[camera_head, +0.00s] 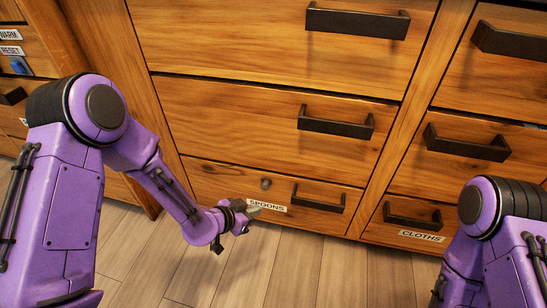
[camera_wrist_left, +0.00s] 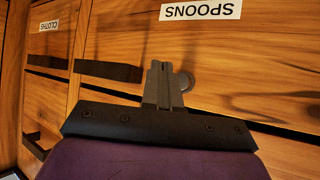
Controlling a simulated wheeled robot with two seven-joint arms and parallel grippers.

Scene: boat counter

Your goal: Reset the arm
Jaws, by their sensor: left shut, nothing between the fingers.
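My left arm (camera_head: 170,190) is purple and comes in from the left, reaching low toward the bottom drawer. My left gripper (camera_head: 258,206) is shut and empty in front of the drawer labelled SPOONS (camera_head: 268,205). In the left wrist view its grey fingers (camera_wrist_left: 164,86) lie together, near a round knob (camera_wrist_left: 186,81) on the drawer front. I cannot tell whether they touch the wood. My right arm (camera_head: 490,240) shows at the right edge, and its gripper is not clearly visible.
Wooden drawers with dark bar handles (camera_head: 336,121) fill the view. The bottom right drawer is labelled CLOTHS (camera_head: 421,236). WARM and RESET labels (camera_head: 12,50) are at the upper left, with a blue switch (camera_head: 19,66) below. The plank floor (camera_head: 300,275) in front is clear.

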